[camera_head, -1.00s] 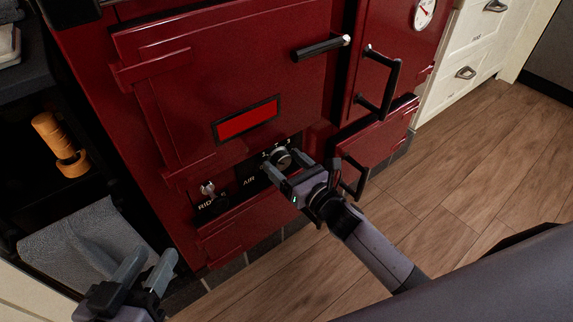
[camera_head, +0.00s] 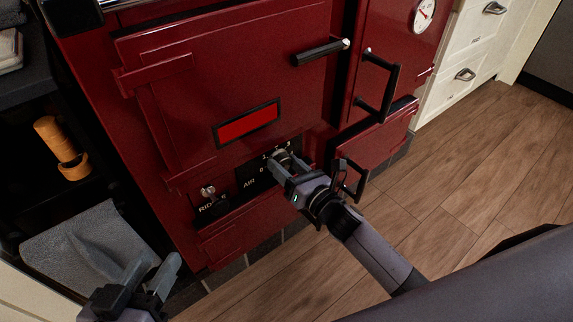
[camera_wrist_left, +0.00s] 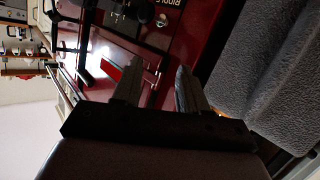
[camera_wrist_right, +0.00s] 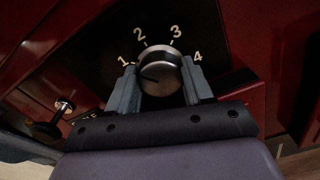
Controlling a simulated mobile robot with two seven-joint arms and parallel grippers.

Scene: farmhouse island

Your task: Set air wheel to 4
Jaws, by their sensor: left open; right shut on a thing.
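The air wheel (camera_wrist_right: 160,72) is a round metal knob on a black plate (camera_head: 258,178) low on the red stove. In the right wrist view the numbers 1 to 4 arc around it. A dark mark on its face points left, roughly toward the 1. My right gripper (camera_wrist_right: 158,88) is shut on the wheel, one finger on each side. In the head view this gripper (camera_head: 284,168) partly hides the wheel. My left gripper (camera_head: 150,274) is open and empty at the lower left; its fingers (camera_wrist_left: 160,90) also show in the left wrist view.
A riddling knob (camera_head: 208,192) sits left of the air plate. A red-windowed door (camera_head: 165,60) with a black handle (camera_head: 320,52) is above. A grey towel (camera_head: 85,250) hangs near my left gripper. Wooden floor (camera_head: 470,180) is clear at right.

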